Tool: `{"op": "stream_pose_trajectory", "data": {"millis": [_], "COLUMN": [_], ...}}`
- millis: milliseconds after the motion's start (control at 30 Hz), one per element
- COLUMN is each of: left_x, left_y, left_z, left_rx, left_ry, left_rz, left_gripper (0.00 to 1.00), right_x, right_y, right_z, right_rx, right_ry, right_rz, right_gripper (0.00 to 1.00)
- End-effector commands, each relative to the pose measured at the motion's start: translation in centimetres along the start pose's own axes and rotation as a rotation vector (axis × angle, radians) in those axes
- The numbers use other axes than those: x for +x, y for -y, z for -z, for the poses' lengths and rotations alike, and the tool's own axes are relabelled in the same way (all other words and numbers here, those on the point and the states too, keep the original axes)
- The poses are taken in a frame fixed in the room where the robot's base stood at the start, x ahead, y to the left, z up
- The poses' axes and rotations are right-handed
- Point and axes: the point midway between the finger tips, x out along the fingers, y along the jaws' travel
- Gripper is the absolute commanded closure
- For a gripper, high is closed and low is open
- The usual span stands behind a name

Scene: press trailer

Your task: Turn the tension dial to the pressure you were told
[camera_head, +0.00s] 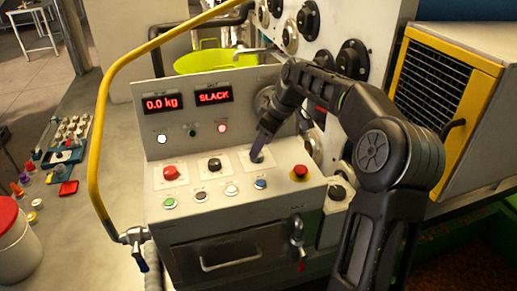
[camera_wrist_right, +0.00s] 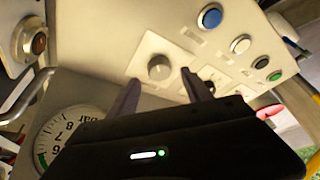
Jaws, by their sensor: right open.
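A grey dial (camera_head: 257,155) on a pale square plate sits at the back right of the sloping control panel (camera_head: 190,210). My right gripper (camera_head: 260,146) is open and points down at it, partly covering it. In the right wrist view, the grey dial (camera_wrist_right: 158,67) shows in the gap between the two open fingers (camera_wrist_right: 160,78); I cannot tell whether they touch it. Its setting is too small to read. The left display (camera_head: 162,103) reads 0.0 kg and the right display (camera_head: 213,96) reads SLACK. My left gripper is not in view.
A black knob (camera_head: 214,165) and a red knob (camera_head: 170,172) sit left of the dial. A red button (camera_head: 299,172) is to its right, with several small buttons in front. A bar gauge (camera_wrist_right: 68,130) stands close to the gripper. A yellow rail (camera_head: 97,150) curves along the left.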

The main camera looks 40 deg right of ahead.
Motion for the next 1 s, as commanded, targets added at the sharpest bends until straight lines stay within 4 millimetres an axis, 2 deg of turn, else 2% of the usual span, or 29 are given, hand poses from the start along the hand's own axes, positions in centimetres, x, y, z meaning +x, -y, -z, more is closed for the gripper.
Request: {"op": "stream_pose_trajectory", "data": {"millis": [100,233,567,1000], "left_x": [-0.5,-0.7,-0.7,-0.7], "left_y": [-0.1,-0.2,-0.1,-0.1], "left_z": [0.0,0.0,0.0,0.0], "left_rx": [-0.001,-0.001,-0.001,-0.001], "left_ry": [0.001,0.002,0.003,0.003], "left_rz": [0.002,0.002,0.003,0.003], "left_gripper": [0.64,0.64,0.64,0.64], "right_x": [1.7,2.9,3.4,3.3], "right_y": [0.1,0.0,0.0,0.0], "right_z": [0.0,0.0,0.0,0.0], "right_rx": [0.000,0.000,0.000,0.000], "right_ry": [0.002,0.000,0.000,0.000], "right_rz": [0.003,0.000,-0.001,-0.001], "right_gripper": [0.42,0.42,0.43,0.79]}}
